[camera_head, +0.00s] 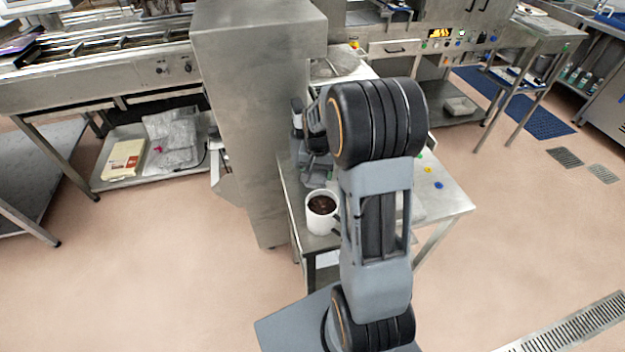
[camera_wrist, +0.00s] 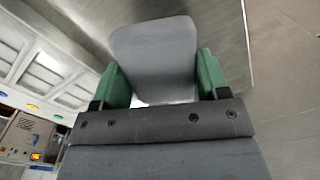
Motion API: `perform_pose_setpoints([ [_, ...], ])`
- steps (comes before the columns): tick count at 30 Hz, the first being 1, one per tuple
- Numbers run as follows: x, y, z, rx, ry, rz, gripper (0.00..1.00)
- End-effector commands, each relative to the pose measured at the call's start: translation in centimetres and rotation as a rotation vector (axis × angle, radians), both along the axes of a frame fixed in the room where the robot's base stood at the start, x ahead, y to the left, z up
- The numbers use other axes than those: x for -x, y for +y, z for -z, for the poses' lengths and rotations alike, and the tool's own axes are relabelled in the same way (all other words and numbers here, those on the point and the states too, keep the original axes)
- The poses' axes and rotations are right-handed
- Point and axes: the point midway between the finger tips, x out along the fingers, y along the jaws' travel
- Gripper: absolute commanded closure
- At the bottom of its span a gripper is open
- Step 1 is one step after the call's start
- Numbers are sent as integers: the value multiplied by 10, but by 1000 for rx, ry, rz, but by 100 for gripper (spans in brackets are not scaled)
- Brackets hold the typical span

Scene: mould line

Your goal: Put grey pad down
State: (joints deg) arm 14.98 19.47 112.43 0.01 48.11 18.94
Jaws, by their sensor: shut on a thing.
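The grey pad (camera_wrist: 152,45) is a flat plate with rounded corners. In the wrist view it stands between the two green fingertips of my gripper (camera_wrist: 160,78), which is shut on it. Its lower edge is close to the dark gripper body. A smooth steel surface lies behind it; I cannot tell whether the pad touches it. In the head view my arm rises over a small steel table (camera_head: 450,207) and hides part of its top. I cannot make out the pad in that view.
A white mug (camera_head: 322,218) with dark contents stands at the table's near left corner. A blue piece (camera_head: 438,185) and other small coloured pieces lie on the right part. A tall steel housing (camera_head: 262,110) borders the table on the left. Open floor (camera_head: 500,235) lies to the right.

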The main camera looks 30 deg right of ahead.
Motion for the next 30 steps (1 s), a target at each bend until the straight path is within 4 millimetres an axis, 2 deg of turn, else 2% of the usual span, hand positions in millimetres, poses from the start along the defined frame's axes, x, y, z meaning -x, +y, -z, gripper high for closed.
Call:
perform_pose_setpoints([
  [6, -4, 7, 10, -1, 1, -1, 54],
  [15, -6, 12, 44, -1, 1, 0, 54],
  [29, -6, 12, 51, 0, 0, 0, 54],
  [30, -7, 11, 50, 0, 0, 0, 30],
])
